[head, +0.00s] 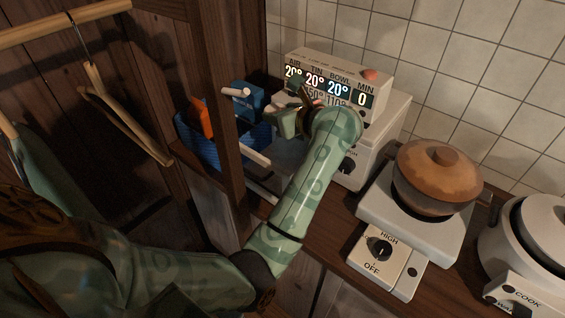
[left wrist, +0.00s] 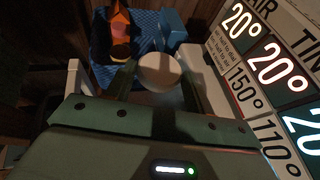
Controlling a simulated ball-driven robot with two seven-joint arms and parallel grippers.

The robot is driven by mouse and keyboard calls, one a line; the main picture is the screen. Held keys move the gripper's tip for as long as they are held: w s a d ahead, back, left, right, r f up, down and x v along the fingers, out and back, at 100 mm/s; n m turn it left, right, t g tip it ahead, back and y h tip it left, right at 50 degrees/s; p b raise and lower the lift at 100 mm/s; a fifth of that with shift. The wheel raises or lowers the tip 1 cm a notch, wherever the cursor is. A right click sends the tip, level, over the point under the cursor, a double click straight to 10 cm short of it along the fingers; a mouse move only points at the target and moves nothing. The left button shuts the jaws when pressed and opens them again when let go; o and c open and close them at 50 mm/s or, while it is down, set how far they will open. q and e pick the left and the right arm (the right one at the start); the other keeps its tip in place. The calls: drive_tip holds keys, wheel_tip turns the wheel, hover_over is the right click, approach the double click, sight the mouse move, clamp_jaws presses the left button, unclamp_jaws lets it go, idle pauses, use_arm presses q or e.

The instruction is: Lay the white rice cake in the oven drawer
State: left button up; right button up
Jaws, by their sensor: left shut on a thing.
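The white rice cake (left wrist: 160,70) is a pale round piece between the fingertips of my left gripper (left wrist: 157,88) in the left wrist view. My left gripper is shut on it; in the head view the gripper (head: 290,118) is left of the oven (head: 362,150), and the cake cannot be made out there. The oven is a white box with a lit panel reading 20°, 20°, 20° and 0. A pale drawer-like surface (head: 288,152) extends left from the oven, below my gripper. Whether the cake touches it I cannot tell. My right gripper is not in view.
A blue basket (head: 212,145) with orange and blue items stands left of the gripper, behind a dark wooden post (head: 226,100). A hot plate (head: 400,222) with a lidded brown pot (head: 435,180) and a white cooker (head: 525,240) stand to the right.

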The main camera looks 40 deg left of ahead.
use_arm(q)
drive_tip(key=b, duration=0.2)
hover_over(283, 163)
wheel_tip(283, 163, down, 8)
drive_tip(key=shift+w+f, duration=0.1)
drive_tip(key=shift+f, duration=0.15)
wheel_tip(283, 163, down, 5)
drive_tip(key=shift+r+b, duration=0.1)
drive_tip(key=shift+b, duration=0.55)
drive_tip(key=shift+f, duration=0.35)
drive_tip(key=shift+r, duration=0.1)
drive_tip(key=o, duration=0.6)
drive_tip(key=shift+f, duration=0.25)
drive_tip(key=o, duration=0.4)
drive_tip(key=shift+c, duration=0.2)
drive_tip(key=shift+r, duration=0.1)
